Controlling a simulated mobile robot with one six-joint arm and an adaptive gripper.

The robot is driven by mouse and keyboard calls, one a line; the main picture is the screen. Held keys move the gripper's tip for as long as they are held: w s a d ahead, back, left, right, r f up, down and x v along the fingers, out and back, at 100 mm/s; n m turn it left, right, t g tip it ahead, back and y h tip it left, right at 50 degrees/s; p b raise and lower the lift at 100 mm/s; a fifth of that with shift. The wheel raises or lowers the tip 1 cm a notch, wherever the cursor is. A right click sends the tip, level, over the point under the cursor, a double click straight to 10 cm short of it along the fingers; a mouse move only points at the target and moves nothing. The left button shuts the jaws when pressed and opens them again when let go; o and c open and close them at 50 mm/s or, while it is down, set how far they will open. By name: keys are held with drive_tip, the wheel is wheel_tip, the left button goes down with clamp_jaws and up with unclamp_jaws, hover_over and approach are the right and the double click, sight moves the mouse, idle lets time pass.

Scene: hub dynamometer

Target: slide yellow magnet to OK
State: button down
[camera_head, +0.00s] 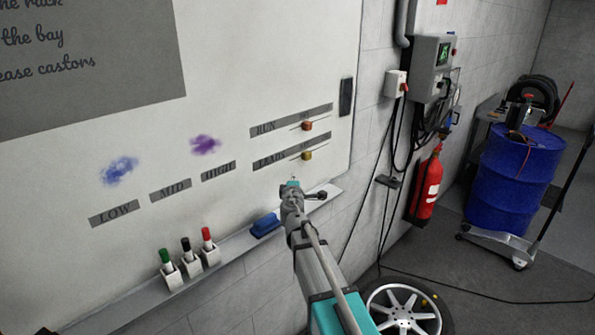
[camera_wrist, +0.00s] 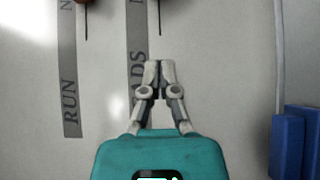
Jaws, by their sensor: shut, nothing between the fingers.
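The yellow magnet (camera_head: 306,155) sits on the slot line of the lower labelled strip (camera_head: 270,162) on the whiteboard. Small lettering near it is too small to read, so I cannot make out OK. My gripper (camera_head: 292,180) is just below and left of the yellow magnet in the head view, close to the board. In the wrist view my gripper (camera_wrist: 153,66) is shut and empty over the lower strip's lettering. A dark slot line (camera_wrist: 159,18) shows ahead of its tips. The yellow magnet is out of the wrist view.
A red magnet (camera_head: 307,126) sits on the RUN strip (camera_head: 268,129) just above. Below the board runs a ledge (camera_head: 236,245) with a blue eraser (camera_head: 265,225) and pens in white holders (camera_head: 191,266). The eraser also shows in the wrist view (camera_wrist: 287,148).

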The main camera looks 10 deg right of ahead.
approach(302, 156)
drive_tip(key=w, duration=0.1)
drive_tip(key=w+a, duration=0.1)
drive_tip(key=w, duration=0.1)
drive_tip(key=w+a, duration=0.1)
drive_tip(key=shift+w, duration=0.25)
drive_tip(key=shift+w+d, duration=0.45)
drive_tip(key=shift+d, duration=0.25)
drive_tip(key=shift+w+d, duration=0.5)
drive_tip(key=shift+d, duration=0.4)
drive_tip(key=shift+w, duration=0.1)
